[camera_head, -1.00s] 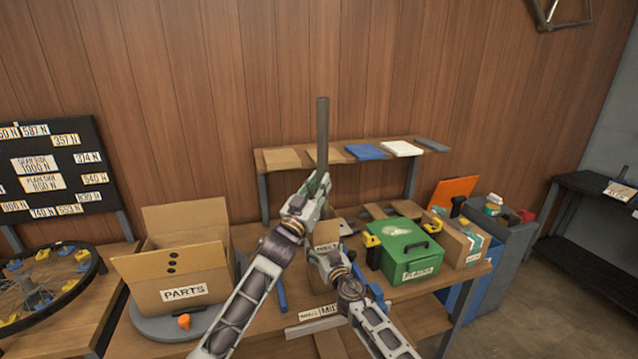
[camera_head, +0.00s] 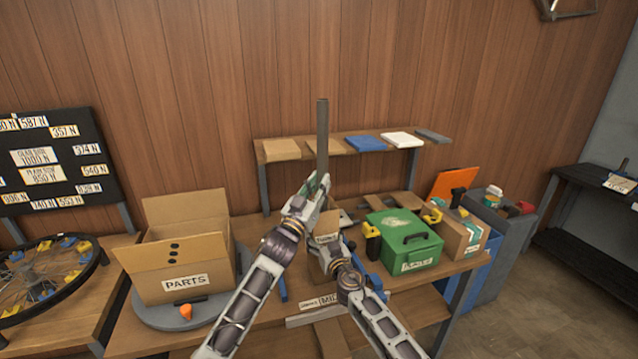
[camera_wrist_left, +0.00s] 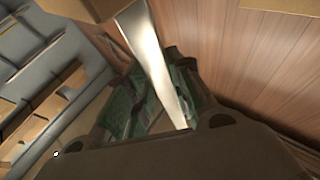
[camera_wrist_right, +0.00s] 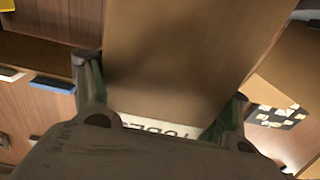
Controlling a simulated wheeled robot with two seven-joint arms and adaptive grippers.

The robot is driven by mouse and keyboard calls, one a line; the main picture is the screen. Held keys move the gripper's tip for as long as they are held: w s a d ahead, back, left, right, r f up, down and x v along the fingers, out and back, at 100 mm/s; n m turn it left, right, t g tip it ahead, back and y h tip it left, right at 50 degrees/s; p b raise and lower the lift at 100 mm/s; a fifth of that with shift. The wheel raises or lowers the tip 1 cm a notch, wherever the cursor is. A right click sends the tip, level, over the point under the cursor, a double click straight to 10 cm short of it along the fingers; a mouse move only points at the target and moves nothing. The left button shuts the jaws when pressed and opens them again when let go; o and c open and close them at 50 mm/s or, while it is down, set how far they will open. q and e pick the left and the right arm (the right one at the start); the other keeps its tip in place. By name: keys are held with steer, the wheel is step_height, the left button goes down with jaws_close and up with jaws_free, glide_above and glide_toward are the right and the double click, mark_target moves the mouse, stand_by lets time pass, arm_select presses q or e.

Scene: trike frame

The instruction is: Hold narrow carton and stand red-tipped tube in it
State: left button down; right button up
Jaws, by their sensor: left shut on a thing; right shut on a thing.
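The long grey tube (camera_head: 322,135) stands near upright in the head view. My left gripper (camera_head: 318,186) is shut on its lower part; the tube also crosses the left wrist view (camera_wrist_left: 155,65) between the fingers. No red tip shows. The narrow brown carton (camera_head: 326,241) is below the left gripper, largely hidden by my arms. My right gripper (camera_head: 336,258) is shut on it. In the right wrist view the carton (camera_wrist_right: 185,60) fills the space between the fingers, with part of a printed label below. I cannot tell whether the tube's lower end is inside the carton.
An open PARTS box (camera_head: 175,260) sits on a grey round base at left. A green case (camera_head: 402,243) and a taped carton (camera_head: 462,236) stand at right. A shelf (camera_head: 283,150) with flat pieces is behind. A wheel (camera_head: 45,272) lies far left.

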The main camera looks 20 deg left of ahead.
arm_select(q)
steer(key=shift+f, duration=0.5)
steer(key=shift+f, duration=0.35)
steer(key=c, duration=0.6)
jaws_free()
steer(key=shift+f, duration=0.1)
steer(key=shift+c, duration=0.2)
steer(key=shift+s+f, duration=0.1)
stand_by(0.4)
steer(key=v, duration=0.9)
steer(key=shift+s, duration=0.35)
stand_by(1.7)
steer(key=shift+a+f, duration=0.1)
